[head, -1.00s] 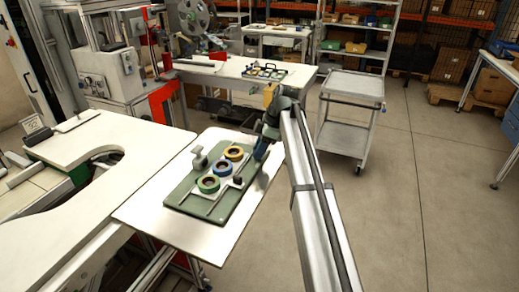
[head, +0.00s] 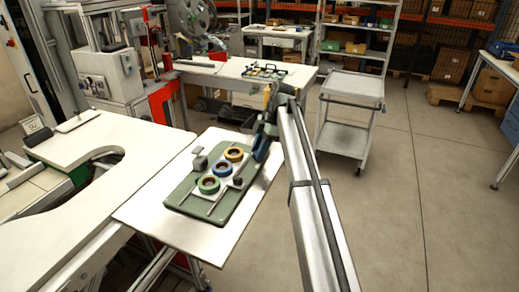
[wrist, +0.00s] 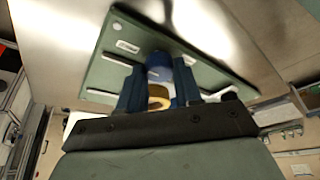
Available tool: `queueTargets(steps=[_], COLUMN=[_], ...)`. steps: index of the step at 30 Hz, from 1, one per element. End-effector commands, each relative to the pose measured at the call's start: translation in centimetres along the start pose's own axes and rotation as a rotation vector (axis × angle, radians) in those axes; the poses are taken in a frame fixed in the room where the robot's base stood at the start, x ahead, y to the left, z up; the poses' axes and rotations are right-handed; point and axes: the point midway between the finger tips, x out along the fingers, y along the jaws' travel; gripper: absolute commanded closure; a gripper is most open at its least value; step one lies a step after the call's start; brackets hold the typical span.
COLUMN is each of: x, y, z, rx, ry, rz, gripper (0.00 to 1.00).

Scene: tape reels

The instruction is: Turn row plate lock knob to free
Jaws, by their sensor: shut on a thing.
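My gripper (head: 261,150) is at the far right corner of the green plate (head: 185,205), beside the yellow reel (head: 233,154). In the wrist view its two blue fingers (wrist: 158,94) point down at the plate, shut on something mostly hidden. It stands at the end of the reel row, where I take it to be the lock knob; its turned position cannot be told. The yellow reel and blue reel (wrist: 158,64) show between and beyond the fingers in the wrist view.
A grey block (head: 200,162) stands left of the row and a small dark block (head: 238,183) to its right. The plate lies on a white table (head: 140,215). A grey cart (head: 345,125) stands behind right. Open floor lies right.

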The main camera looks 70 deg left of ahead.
Motion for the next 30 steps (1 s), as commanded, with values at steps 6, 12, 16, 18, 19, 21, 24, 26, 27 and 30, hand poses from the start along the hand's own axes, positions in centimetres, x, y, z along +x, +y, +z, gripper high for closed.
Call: queueTargets(steps=[6, 12, 16, 18, 19, 21, 24, 26, 27, 30], x=[0.0, 0.0, 0.0, 0.0, 0.0, -0.2, -1.0, -1.8, -2.4, -4.3], y=[0.0, 0.0, 0.0, 0.0, 0.0, 0.0, 0.1, 0.1, 0.1, 0.2], z=[0.0, 0.0, 0.0, 0.0, 0.0, 0.0, 0.0, 0.0, 0.0, 0.1], rx=[0.0, 0.0, 0.001, 0.001, 0.001, 0.001, 0.001, 0.001, 0.001, 0.001], ry=[-0.001, 0.0, 0.0, 0.0, 0.0, 0.0, 0.0, 0.0, 0.0, -0.001], rz=[0.001, 0.001, 0.0, 0.0, 0.0, 0.001, 0.001, 0.001, 0.001, 0.003], gripper=[0.59, 0.41, 0.41, 0.41, 0.41, 0.41, 0.41, 0.41, 0.41, 0.41])
